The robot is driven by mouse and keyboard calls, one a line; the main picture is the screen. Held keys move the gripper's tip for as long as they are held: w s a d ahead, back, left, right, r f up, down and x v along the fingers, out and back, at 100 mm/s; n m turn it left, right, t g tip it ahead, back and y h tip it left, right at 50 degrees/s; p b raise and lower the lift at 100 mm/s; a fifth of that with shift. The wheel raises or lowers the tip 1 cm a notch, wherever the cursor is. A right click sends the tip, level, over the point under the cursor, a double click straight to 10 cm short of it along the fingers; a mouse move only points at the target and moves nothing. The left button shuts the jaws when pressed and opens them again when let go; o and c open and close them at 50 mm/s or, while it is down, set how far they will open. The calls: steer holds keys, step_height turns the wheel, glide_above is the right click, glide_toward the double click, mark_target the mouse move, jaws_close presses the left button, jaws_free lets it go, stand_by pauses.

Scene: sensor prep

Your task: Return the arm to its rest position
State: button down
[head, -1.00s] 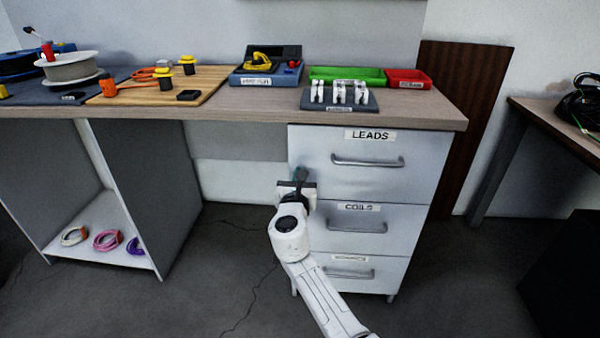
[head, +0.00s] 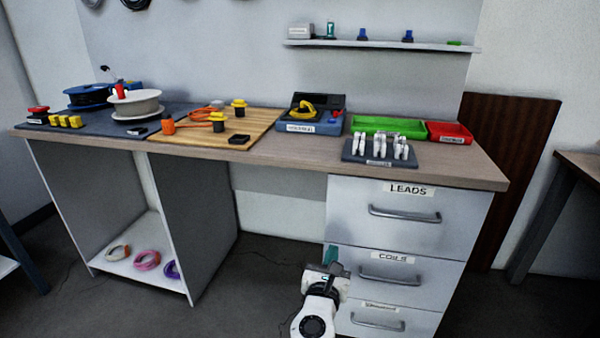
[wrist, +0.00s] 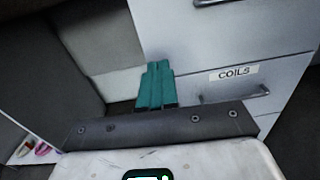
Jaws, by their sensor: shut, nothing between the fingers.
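My gripper (head: 332,258) is low in the head view, in front of the left edge of the drawer cabinet and below the worktop. Its teal fingers (wrist: 156,86) are together with nothing between them in the wrist view. The white end of my arm shows at the bottom of the head view; the rest of the arm is out of frame.
The drawer cabinet (head: 350,213) has LEADS, COILS and a third drawer, all shut. The worktop (head: 290,158) holds spools, a wooden board, a blue case, trays and a grey rack. An open shelf (head: 130,270) holds coiled leads. Floor between shelf and cabinet is clear.

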steer(key=s+d+f+m+g+h, duration=0.1)
steer(key=s+d+f+m+g, duration=0.35)
steer(key=s+d+m, duration=0.35)
steer(key=s+d+f+m+g+h, duration=0.2)
steer(key=s+d+f+m+g, duration=0.3)
steer(key=s+d+m, duration=0.4)
steer(key=s+f+m+g+y, duration=0.2)
steer(key=s+f+m, duration=0.15)
steer(key=s, duration=0.35)
steer(key=s+d+f+m+g+y, duration=0.1)
steer(key=s+f+m+y, duration=0.1)
steer(key=s+m, duration=0.4)
steer(key=s+f+m+g+y, duration=0.2)
steer(key=s+m, duration=0.1)
steer(key=s, duration=0.6)
steer(key=s+a+r+m+g+y, duration=0.1)
steer(key=s+a+m+g+y, duration=0.15)
steer(key=s, duration=0.55)
step_height(320, 180, up, 22)
steer(key=t+p, duration=0.1)
steer(key=p, duration=2.1)
steer(key=shift+w, duration=0.4)
